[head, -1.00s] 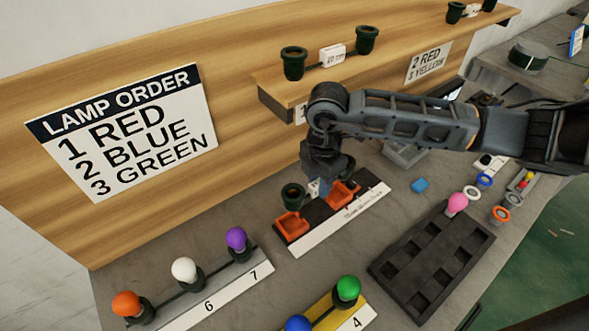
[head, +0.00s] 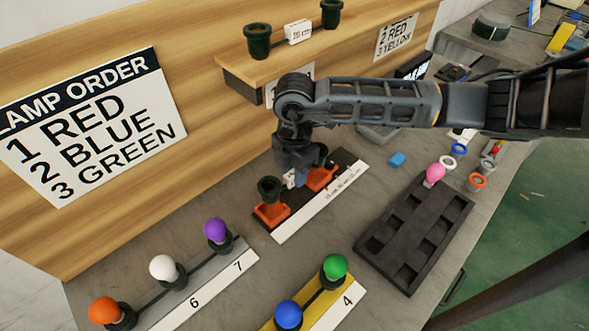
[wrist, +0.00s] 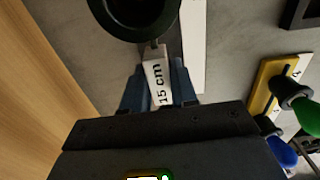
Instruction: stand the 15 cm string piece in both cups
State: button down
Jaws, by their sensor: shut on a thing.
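My gripper (head: 297,178) is shut on the white "15 cm" tag of the string piece (wrist: 161,82). One dark green socket of the piece (head: 269,188) is to the left of my gripper, upright, just above or in the left orange cup (head: 270,217); I cannot tell if it touches. The right orange cup (head: 322,178) is partly hidden by my gripper. The piece's other socket is mostly hidden behind my gripper. In the wrist view the near socket (wrist: 140,10) is at the top edge, and the blue fingers grip the tag's sides.
A grey strip with orange, white and purple lamps (head: 215,278) is at the left front. A yellow strip (head: 345,305) with blue and green lamps is in front. A dark tray (head: 418,240) with a pink lamp is to the right. A wooden shelf (head: 235,80) overhangs behind my arm.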

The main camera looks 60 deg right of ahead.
aim_at(295, 196)
jog(key=shift+f+b, duration=0.65)
jog(key=shift+f, duration=0.65)
jog(key=shift+f+b, duration=0.55)
jog(key=shift+f, duration=1)
dwell(1.1)
jog(key=c, duration=0.8)
grip_release()
jog(key=shift+r, duration=0.1)
jog(key=shift+r, duration=3.85)
